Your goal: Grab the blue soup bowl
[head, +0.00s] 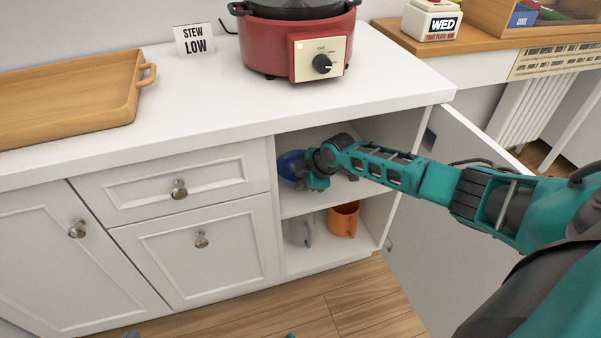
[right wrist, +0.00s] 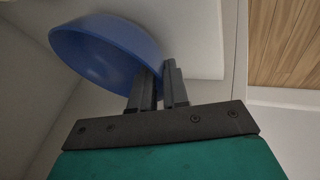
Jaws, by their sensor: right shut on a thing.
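The blue soup bowl (head: 291,166) is on the upper shelf of the open cabinet, partly hidden by my right gripper in the head view. It also shows in the right wrist view (right wrist: 105,50), at the upper left and tilted in the picture. My right gripper (head: 312,172) reaches into the cabinet from the right. In the right wrist view its two fingers (right wrist: 159,80) are close together at the bowl's rim, shut on it. I cannot tell whether the bowl still touches the shelf.
An orange mug (head: 343,220) and a grey mug (head: 300,230) stand on the lower shelf (head: 325,252). The open cabinet door (head: 440,190) is at the right, below my arm. The counter above holds a red cooker (head: 275,45), a sign (head: 195,40) and a wooden tray (head: 60,97).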

